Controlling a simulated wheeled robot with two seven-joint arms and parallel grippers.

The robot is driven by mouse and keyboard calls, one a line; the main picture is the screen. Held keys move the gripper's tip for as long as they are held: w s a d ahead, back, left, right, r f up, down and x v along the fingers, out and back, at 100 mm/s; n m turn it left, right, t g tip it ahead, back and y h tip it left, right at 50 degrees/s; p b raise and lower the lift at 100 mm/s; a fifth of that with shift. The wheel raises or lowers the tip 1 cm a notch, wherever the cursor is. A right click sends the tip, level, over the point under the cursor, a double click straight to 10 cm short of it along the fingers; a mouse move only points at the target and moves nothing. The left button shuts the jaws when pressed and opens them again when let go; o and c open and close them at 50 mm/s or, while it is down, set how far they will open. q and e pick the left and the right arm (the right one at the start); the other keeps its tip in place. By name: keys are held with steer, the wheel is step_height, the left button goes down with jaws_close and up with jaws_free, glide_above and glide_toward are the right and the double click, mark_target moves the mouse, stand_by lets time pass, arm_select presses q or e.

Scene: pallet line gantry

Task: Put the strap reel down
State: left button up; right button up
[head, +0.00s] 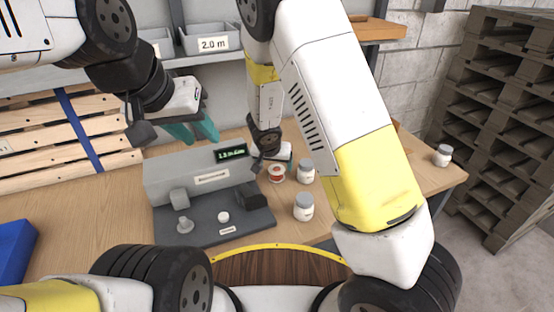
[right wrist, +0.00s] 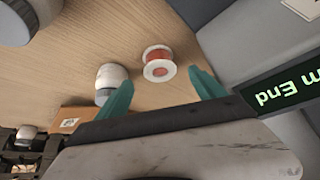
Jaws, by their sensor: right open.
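The strap reel (head: 277,173), a small spool with white flanges and red winding, stands on the wooden table just right of the grey machine. It also shows in the right wrist view (right wrist: 159,64), beyond the gap between the fingertips. My right gripper (right wrist: 160,88) is open, with nothing between its teal fingers. In the head view my right gripper (head: 284,160) is close behind the reel, its fingers mostly hidden. My left gripper (head: 201,138) is open and empty above the back of the machine.
The grey machine (head: 163,180) has a green display (head: 231,152). White jars with grey lids (head: 306,173) (head: 304,208) stand right of the reel; another jar (head: 443,156) is near the table's right end. A blue bin (head: 14,252) is at left. Bare table (head: 80,215) lies left of the machine.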

mark_target(277, 169)
steer(key=shift+x, duration=3.2)
steer(key=shift+r, duration=0.1)
steer(key=c, duration=1.7)
